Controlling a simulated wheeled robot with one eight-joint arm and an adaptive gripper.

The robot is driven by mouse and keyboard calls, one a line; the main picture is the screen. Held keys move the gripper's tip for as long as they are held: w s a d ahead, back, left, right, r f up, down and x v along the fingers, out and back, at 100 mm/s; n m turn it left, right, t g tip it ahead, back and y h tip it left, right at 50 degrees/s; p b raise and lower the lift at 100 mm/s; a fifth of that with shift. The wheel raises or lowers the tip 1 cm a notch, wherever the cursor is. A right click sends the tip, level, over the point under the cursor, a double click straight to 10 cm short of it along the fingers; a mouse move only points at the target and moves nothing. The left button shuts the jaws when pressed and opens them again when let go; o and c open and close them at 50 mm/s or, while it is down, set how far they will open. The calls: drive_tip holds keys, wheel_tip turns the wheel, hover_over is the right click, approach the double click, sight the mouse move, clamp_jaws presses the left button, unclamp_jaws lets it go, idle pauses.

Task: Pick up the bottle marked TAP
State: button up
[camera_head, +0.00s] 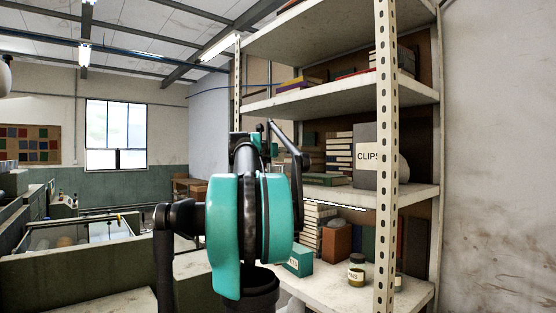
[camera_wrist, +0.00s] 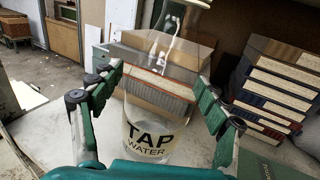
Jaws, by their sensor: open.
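The clear bottle (camera_wrist: 150,138) has a pale label reading TAP WATER and shows low in the middle of the wrist view. It looks upright on a pale shelf surface. My gripper (camera_wrist: 160,78) is open, with one green finger on each side of the bottle. I cannot tell how close the fingers are to its sides. In the head view my teal arm fills the middle, and I cannot make out the bottle there.
A stack of books (camera_wrist: 275,85) stands right of my gripper, and a grey box-like object (camera_wrist: 150,85) lies behind the bottle. In the head view, the shelf's perforated post (camera_head: 386,150), a CLIPS box (camera_head: 366,155) and a jar (camera_head: 356,270) are to the right.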

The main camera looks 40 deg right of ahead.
drive_tip(key=shift+x, duration=0.75)
drive_tip(key=c, duration=1.6)
